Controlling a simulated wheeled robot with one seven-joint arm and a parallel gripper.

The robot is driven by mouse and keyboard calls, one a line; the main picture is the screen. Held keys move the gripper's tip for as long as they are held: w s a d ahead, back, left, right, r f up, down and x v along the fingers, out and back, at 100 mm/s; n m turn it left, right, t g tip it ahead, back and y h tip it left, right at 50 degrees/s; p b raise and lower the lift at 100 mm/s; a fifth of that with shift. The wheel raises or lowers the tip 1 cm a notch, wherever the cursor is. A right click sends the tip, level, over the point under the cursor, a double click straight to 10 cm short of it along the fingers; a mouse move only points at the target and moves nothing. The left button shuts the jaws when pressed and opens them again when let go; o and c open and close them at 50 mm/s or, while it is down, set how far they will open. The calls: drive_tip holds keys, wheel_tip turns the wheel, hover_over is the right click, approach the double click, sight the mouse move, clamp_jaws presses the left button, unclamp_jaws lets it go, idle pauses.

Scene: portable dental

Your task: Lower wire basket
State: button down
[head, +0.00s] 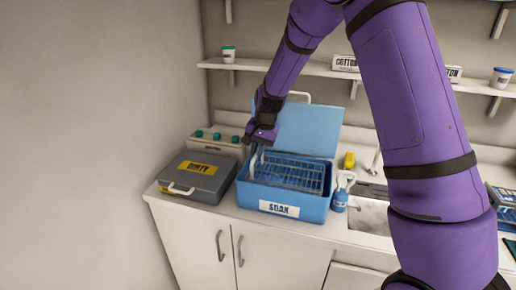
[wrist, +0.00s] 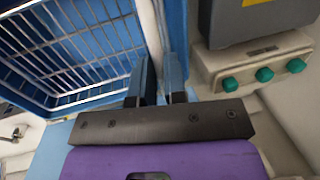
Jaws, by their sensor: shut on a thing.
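The wire basket (head: 290,172) sits level inside the open blue SOAK box (head: 279,208), with its top near the box's rim. It also shows in the wrist view (wrist: 75,50), where its wires fill the upper left. A pale handle (head: 255,160) stands up at the basket's left side. My gripper (head: 262,143) is above that left side, pointing down, shut on the handle. In the wrist view its two fingers (wrist: 160,85) are close together with the pale bar between them. The basket's underside and its depth in the box are hidden.
The blue lid (head: 310,128) stands open behind the box. A grey case (head: 200,175) is close on the left, and a unit with green knobs (head: 216,134) is behind it. A blue spray bottle (head: 340,198) and a sink (head: 370,214) are on the right.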

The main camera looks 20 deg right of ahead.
sight(256, 174)
wheel_tip(256, 174, down, 7)
drive_tip(key=shift+s, duration=0.1)
drive_tip(key=c, duration=1.2)
unclamp_jaws()
drive_tip(key=shift+f, duration=0.15)
drive_tip(key=shift+o, duration=0.2)
drive_tip(key=shift+d+r, duration=0.1)
drive_tip(key=shift+r, duration=0.55)
wheel_tip(256, 174, up, 10)
drive_tip(key=s+d, duration=0.1)
drive_tip(key=shift+d+f, duration=0.25)
drive_tip(key=shift+d, duration=0.05)
